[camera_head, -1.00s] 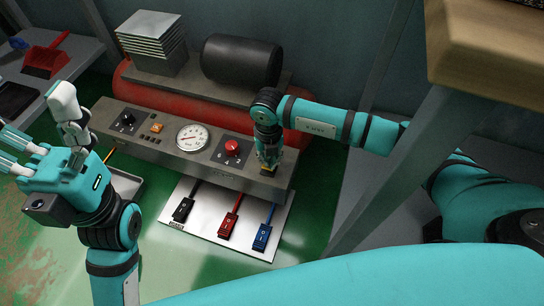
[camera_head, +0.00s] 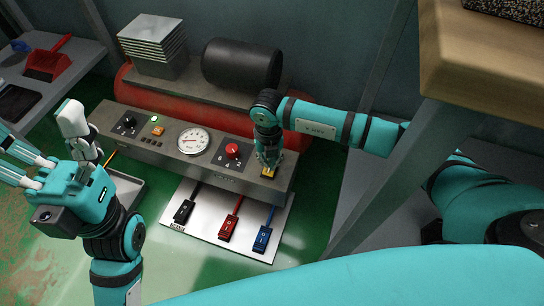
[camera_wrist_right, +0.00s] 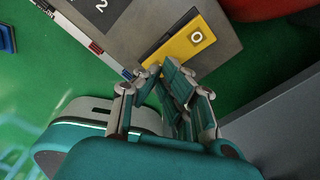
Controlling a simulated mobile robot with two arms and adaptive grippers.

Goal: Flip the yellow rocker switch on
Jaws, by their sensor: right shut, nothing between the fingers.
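The yellow rocker switch (camera_head: 269,173) sits at the right end of the grey control panel, partly hidden by my right gripper. In the right wrist view the yellow switch (camera_wrist_right: 182,46) shows a white square marked O at one end; its other end is near the fingers. My right gripper (camera_head: 268,166) points down at the switch with its fingers shut and nothing between them. In the wrist view its fingertips (camera_wrist_right: 160,72) are at the switch's near edge; I cannot tell if they touch. My left gripper (camera_head: 42,148) is open and empty, left of the panel.
Black, red and blue switches lie on a white plate (camera_head: 206,222) below. A post stands right.

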